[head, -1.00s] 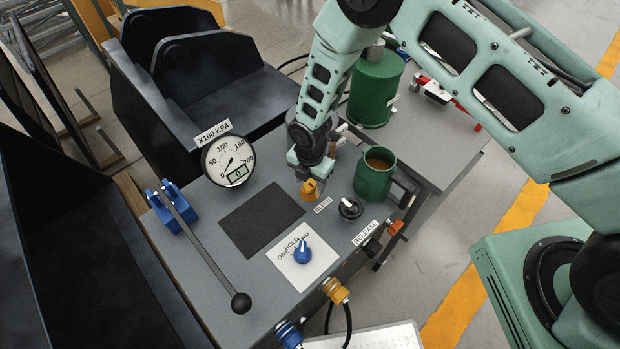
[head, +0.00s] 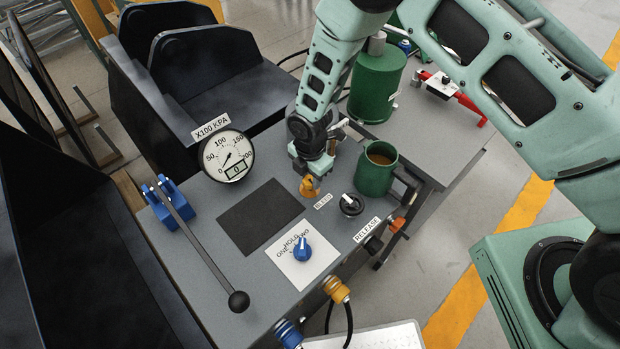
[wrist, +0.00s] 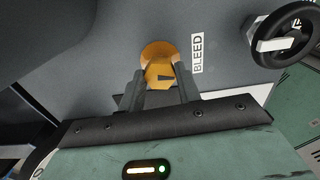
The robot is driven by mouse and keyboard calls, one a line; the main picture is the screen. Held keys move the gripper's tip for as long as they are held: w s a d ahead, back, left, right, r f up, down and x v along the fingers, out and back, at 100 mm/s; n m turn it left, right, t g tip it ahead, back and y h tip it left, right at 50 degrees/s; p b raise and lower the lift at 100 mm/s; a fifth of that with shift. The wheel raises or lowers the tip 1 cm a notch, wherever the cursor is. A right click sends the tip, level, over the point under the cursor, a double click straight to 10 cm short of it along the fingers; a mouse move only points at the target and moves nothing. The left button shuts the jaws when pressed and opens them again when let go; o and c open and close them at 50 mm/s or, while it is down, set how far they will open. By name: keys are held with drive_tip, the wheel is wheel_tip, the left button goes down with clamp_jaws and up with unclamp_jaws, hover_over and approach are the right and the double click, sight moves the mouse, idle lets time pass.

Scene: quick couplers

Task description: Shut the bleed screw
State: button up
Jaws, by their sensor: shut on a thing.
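The bleed screw is an orange-yellow knob (head: 309,187) on the grey bench top, beside the white label reading BLEED (head: 323,201). In the wrist view the bleed screw (wrist: 157,54) shows as a round orange head between my fingertips, with a dark mark on it. My gripper (head: 311,176) reaches down from above and is shut on the bleed screw. In the wrist view my gripper (wrist: 163,82) has one finger on each side of the head. The fingers hide part of the screw.
A green cup (head: 376,168) and a black release handwheel (head: 352,204) stand close on the right. A green cylinder (head: 378,88) stands behind.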

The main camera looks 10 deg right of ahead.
drive_tip(key=m+b, duration=0.2)
drive_tip(key=m, duration=0.1)
drive_tip(key=shift+f+m+b, duration=0.15)
drive_tip(key=shift+m+b, duration=0.15)
drive_tip(key=shift+b, duration=0.05)
drive_tip(key=m+b, duration=0.2)
drive_tip(key=m, duration=0.2)
drive_tip(key=shift+m+b, duration=0.3)
drive_tip(key=shift+b, duration=0.1)
drive_tip(key=m+b, duration=0.2)
drive_tip(key=m, duration=0.2)
drive_tip(key=shift+m, duration=0.3)
drive_tip(key=m+b, duration=0.1)
drive_tip(key=m, duration=0.3)
drive_tip(key=shift+b, duration=0.35)
drive_tip(key=m, duration=0.5)
drive_tip(key=shift+a+b, duration=0.1)
drive_tip(key=shift+b, duration=0.25)
drive_tip(key=m, duration=0.3)
drive_tip(key=shift+r+m, duration=0.2)
drive_tip(key=shift+m, duration=0.1)
drive_tip(key=m, duration=0.4)
drive_tip(key=shift+p, duration=0.3)
drive_tip(key=shift+m+p, duration=0.35)
drive_tip(key=shift+m, duration=1.55)
